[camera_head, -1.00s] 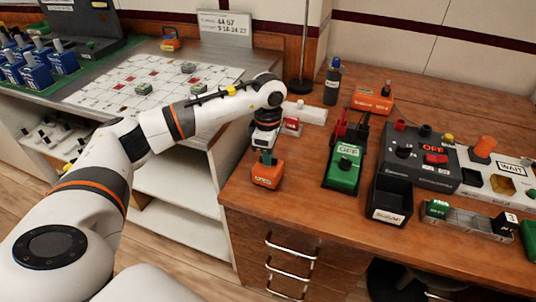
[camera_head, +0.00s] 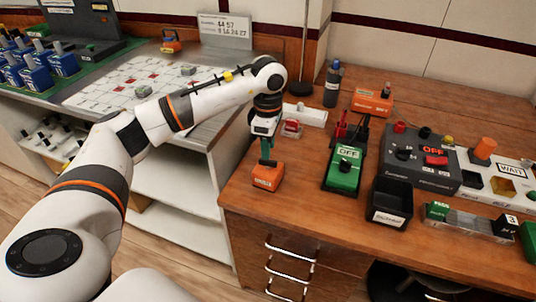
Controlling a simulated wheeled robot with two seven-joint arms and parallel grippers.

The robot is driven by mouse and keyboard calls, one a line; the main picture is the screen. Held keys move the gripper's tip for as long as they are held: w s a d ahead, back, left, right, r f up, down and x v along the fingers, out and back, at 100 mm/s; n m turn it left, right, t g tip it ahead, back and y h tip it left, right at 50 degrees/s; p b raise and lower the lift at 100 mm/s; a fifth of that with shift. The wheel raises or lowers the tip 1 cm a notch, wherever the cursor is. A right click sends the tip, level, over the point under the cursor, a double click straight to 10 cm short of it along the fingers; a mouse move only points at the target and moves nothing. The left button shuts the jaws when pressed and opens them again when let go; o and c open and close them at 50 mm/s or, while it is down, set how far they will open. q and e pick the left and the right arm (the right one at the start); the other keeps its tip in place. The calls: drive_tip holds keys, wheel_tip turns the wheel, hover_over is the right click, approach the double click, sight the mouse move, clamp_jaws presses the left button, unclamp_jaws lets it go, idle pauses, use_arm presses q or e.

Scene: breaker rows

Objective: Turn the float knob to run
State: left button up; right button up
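A small orange box (camera_head: 268,178) with a pale label stands near the front left edge of the wooden desk. I cannot read the label well enough to tell whether this is the float unit. My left gripper (camera_head: 267,158) points down just over the top of this box. Its dark green fingers end at or close to the box top, and the knob there is too small to make out. I cannot tell whether the fingers touch it or are shut. My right gripper is not in view.
Right of the box are a green unit marked OFF (camera_head: 344,170), a black bin (camera_head: 390,203) and a grey panel (camera_head: 420,162) marked OFF. A small red-topped block (camera_head: 292,127) and a white strip (camera_head: 306,113) lie behind. The desk between box and green unit is clear.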

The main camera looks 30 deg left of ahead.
use_arm(q)
wheel_tip(320, 180, up, 8)
idle(0.6)
